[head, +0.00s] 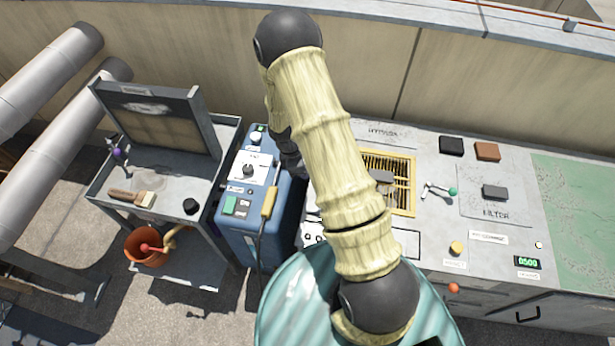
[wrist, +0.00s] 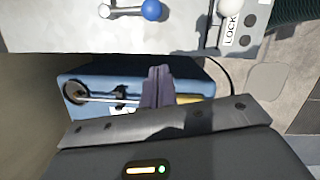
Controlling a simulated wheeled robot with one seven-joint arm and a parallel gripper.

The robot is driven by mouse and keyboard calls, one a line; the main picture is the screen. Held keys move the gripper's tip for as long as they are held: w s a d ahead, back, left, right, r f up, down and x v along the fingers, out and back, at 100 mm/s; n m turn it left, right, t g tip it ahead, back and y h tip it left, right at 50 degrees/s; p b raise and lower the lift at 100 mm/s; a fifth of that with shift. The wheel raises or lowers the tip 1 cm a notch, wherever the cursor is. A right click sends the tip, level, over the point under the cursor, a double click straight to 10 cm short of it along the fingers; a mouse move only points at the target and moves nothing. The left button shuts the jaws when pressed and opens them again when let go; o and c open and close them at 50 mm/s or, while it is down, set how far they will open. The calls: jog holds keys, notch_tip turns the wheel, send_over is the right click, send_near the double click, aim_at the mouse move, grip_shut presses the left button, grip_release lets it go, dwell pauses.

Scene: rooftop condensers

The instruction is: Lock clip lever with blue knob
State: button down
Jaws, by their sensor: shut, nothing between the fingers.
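The clip lever's blue knob (wrist: 152,10) shows at the top of the wrist view. It sits at the end of a short metal lever (wrist: 125,12) on a pale grey surface. A LOCK label (wrist: 231,29) lies to its right. My gripper (wrist: 159,72) is shut and empty. Its dark fingers appear below the knob in the picture, apart from it, over the blue machine. In the head view I cannot make out the blue knob, and my arm hides part of the bench and most of my gripper.
A pale knob (wrist: 231,7) stands by the label. The blue machine (head: 257,212) is left of my arm; a cart (head: 177,206) stands farther left. The bench (head: 512,250) at right carries a green-knobbed lever (head: 453,191), dark blocks (head: 451,145) and a yellow grille (head: 402,183).

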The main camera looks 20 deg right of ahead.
jog(key=v, duration=0.5)
jog(key=shift+s+r+b, duration=0.1)
jog(key=shift+b, duration=0.2)
jog(key=shift+r, duration=0.1)
jog(key=s+r+m+t+y, duration=0.1)
jog(key=s+r+m, duration=0.6)
jog(key=r, duration=0.2)
jog(key=s+a+r+m+t+y, duration=0.1)
jog(key=s+r+m+t, duration=0.1)
jog(key=s+r+m, duration=0.5)
notch_tip(320, 180, up, 3)
jog(key=shift+s+f+m, duration=0.1)
jog(key=shift+s+m, duration=0.1)
jog(key=shift+m, duration=0.3)
jog(key=shift+a, duration=0.15)
